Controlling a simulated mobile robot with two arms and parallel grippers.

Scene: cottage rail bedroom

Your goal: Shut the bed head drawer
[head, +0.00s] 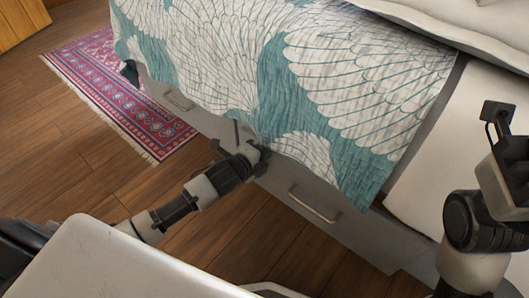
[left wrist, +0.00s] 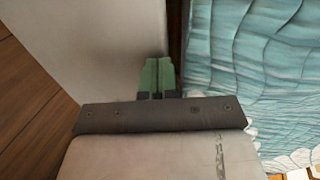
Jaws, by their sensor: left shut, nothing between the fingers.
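The grey bed head drawer (head: 340,225) is the right one of two in the bed's side, with a metal bar handle (head: 315,203). The bedspread hangs over its upper edge, so I cannot tell how far it stands out. My left gripper (head: 262,158) is by the drawer's left end, just below the bedspread. In the left wrist view its green fingers (left wrist: 158,76) are shut with nothing between them, close to a pale panel (left wrist: 90,45); contact is unclear. My right arm (head: 475,225) is at the right; its finger state is unclear.
A teal and white bedspread (head: 330,75) covers the bed and shows in the left wrist view (left wrist: 260,60). A second drawer with a handle (head: 180,100) is farther left. A red patterned rug (head: 110,85) lies on the wooden floor (head: 75,150).

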